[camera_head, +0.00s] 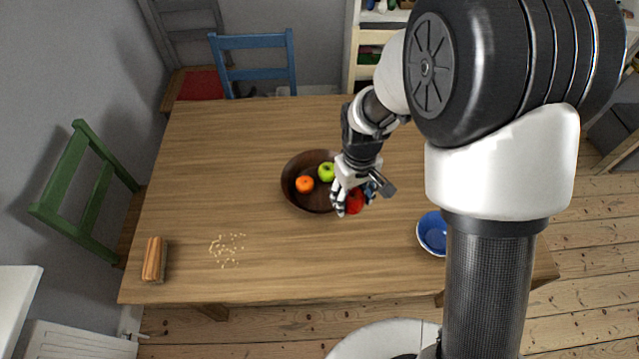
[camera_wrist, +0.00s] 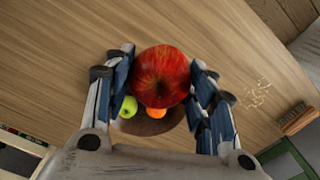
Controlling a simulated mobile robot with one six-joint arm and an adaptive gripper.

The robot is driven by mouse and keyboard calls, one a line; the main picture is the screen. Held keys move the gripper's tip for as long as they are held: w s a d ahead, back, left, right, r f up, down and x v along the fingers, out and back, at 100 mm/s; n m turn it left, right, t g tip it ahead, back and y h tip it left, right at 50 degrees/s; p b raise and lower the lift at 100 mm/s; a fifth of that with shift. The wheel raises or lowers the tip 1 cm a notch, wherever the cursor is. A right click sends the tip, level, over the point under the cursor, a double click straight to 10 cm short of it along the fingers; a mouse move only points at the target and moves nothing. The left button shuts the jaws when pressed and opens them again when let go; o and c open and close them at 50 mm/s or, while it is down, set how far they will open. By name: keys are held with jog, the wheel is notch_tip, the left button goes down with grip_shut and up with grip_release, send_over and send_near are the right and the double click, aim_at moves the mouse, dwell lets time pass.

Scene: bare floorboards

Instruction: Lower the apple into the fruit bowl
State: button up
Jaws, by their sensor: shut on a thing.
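A red apple (camera_head: 355,202) is held between the fingers of my gripper (camera_head: 354,196), at the right side of the bowl in the head view. In the wrist view the apple (camera_wrist: 162,77) sits between the two blue-and-grey fingers of my gripper (camera_wrist: 162,85). The brown fruit bowl (camera_head: 290,190) stands on the table and holds an orange (camera_head: 304,184) and a green apple (camera_head: 326,172). The bowl (camera_wrist: 150,127) shows partly behind the red apple in the wrist view. My gripper hides the bowl's right part in the head view. The apple's exact height is unclear.
The wooden table (camera_head: 220,140) is mostly clear. Pale crumbs (camera_head: 226,248) and a wooden-backed brush (camera_head: 154,259) lie at the front left. A blue bowl (camera_head: 432,233) stands at the right, partly behind my arm. Blue (camera_head: 256,62) and green (camera_head: 88,190) chairs stand around the table.

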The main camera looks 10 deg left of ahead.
jog(key=w+a+f+b, duration=0.1)
jog(key=w+a+f, duration=0.2)
jog(key=w+a, duration=0.25)
jog(key=b, duration=0.4)
send_over(311, 200)
notch_tip(311, 200, down, 7)
jog(key=shift+r, duration=0.15)
jog(key=shift+d, duration=0.1)
jog(key=shift+f+b, duration=1.4)
jog(key=shift+f, duration=1.1)
jog(key=shift+f+b, duration=0.45)
jog(key=shift+f, duration=0.25)
jog(key=o, duration=1.2)
